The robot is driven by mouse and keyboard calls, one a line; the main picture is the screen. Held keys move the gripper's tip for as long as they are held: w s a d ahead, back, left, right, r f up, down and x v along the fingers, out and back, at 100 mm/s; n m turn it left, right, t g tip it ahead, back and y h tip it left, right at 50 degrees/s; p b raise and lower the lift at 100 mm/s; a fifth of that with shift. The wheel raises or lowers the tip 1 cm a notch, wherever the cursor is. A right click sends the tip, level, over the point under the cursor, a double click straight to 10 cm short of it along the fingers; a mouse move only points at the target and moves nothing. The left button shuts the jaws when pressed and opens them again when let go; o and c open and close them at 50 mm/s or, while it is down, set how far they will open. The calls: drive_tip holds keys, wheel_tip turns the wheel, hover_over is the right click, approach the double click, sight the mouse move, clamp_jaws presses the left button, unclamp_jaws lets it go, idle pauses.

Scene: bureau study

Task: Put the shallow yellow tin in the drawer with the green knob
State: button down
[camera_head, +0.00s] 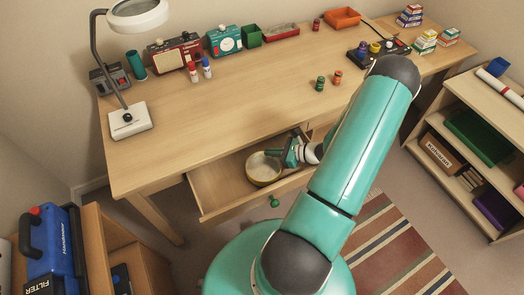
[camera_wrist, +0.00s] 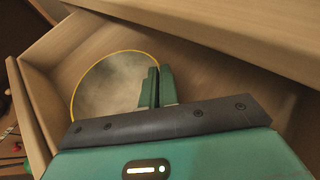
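The shallow yellow tin (camera_head: 263,170) is round, with a pale grey inside, and is within the open drawer (camera_head: 216,188) under the desk. A green knob (camera_head: 274,202) is on the drawer's front. In the wrist view the tin (camera_wrist: 105,88) shows a thin yellow rim, partly hidden by my gripper. My gripper (camera_head: 279,153) is at the tin's right side. Its fingers (camera_wrist: 158,86) are close together in the wrist view, with the tin's rim running in between them. Whether the tin rests on the drawer floor cannot be told.
The desk top (camera_head: 235,115) is above the drawer, its middle mostly clear. A lamp (camera_head: 128,120) stands at the left and two small jars (camera_head: 337,77) at the right. A shelf unit (camera_head: 480,105) is at the right, a wooden cabinet (camera_head: 120,240) at the lower left.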

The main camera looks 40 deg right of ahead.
sight(262, 155)
drive_tip(key=shift+r+x, duration=0.1)
drive_tip(key=shift+x, duration=0.9)
drive_tip(key=shift+r+x, duration=0.15)
drive_tip(key=shift+x, duration=0.9)
drive_tip(key=shift+w, duration=0.1)
drive_tip(key=shift+f, duration=0.1)
drive_tip(key=c, duration=1.7)
unclamp_jaws()
